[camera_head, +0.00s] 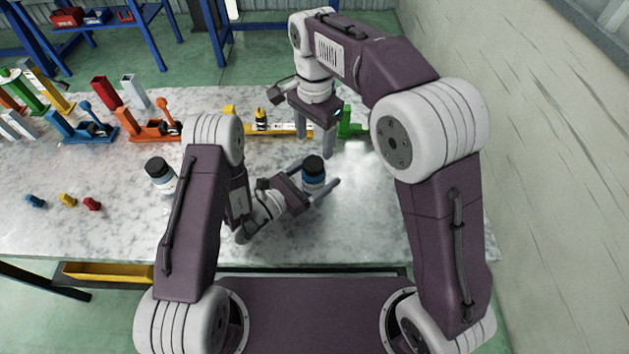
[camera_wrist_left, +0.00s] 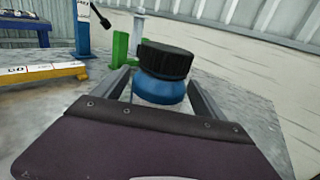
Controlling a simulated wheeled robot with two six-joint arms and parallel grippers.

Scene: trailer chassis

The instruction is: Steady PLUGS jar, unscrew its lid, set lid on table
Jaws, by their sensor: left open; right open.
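A jar with a black lid and a blue upper body (camera_head: 314,176) stands upright on the table; no label can be read on it. My left gripper (camera_head: 322,185) is open, with its fingers on either side of this jar. In the left wrist view the black lid (camera_wrist_left: 165,61) sits on the blue jar (camera_wrist_left: 160,90) between the two fingers. My right gripper (camera_head: 314,143) is open and empty, pointing down just above and behind the jar's lid. A second jar (camera_head: 159,173) with a black lid stands farther left, partly beside my left arm.
The marble table (camera_head: 370,220) is clear to the right and front of the jar. A yellow stand (camera_head: 265,130) and a green bracket (camera_head: 350,125) stand behind it. Small blue, yellow and red pieces (camera_head: 68,200) lie at left. A wall is at right.

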